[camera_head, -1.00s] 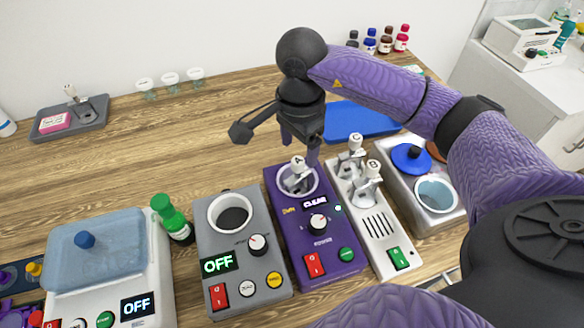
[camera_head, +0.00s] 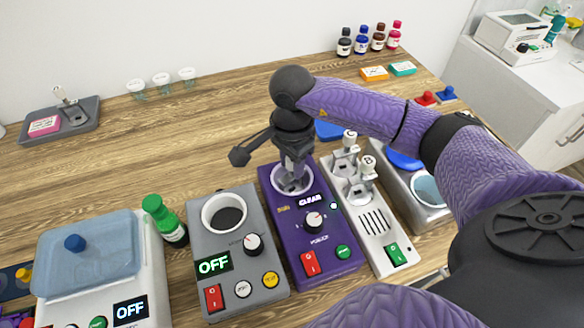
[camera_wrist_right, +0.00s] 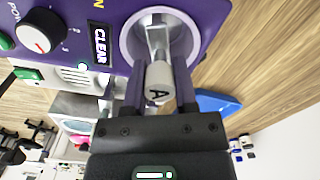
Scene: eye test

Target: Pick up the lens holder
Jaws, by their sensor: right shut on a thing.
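The lens holder marked A (camera_wrist_right: 159,84) stands in the round white-rimmed well of the purple device (camera_head: 326,251). My right gripper (camera_head: 293,163) is over that well in the head view and mostly hides the holder. In the right wrist view my right gripper (camera_wrist_right: 158,72) has one finger on each side of the holder's A-marked top and is shut on it. The holder's lower part is still inside the well. Two similar holders, C (camera_head: 349,139) and B (camera_head: 368,165), stand in the light stand to the right. My left gripper is not in view.
A grey device (camera_head: 238,283) reading OFF stands close left of the purple one. A green-capped bottle (camera_head: 170,228) and a lidded white device (camera_head: 148,262) are further left. A steel bath (camera_head: 423,212) stands at right.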

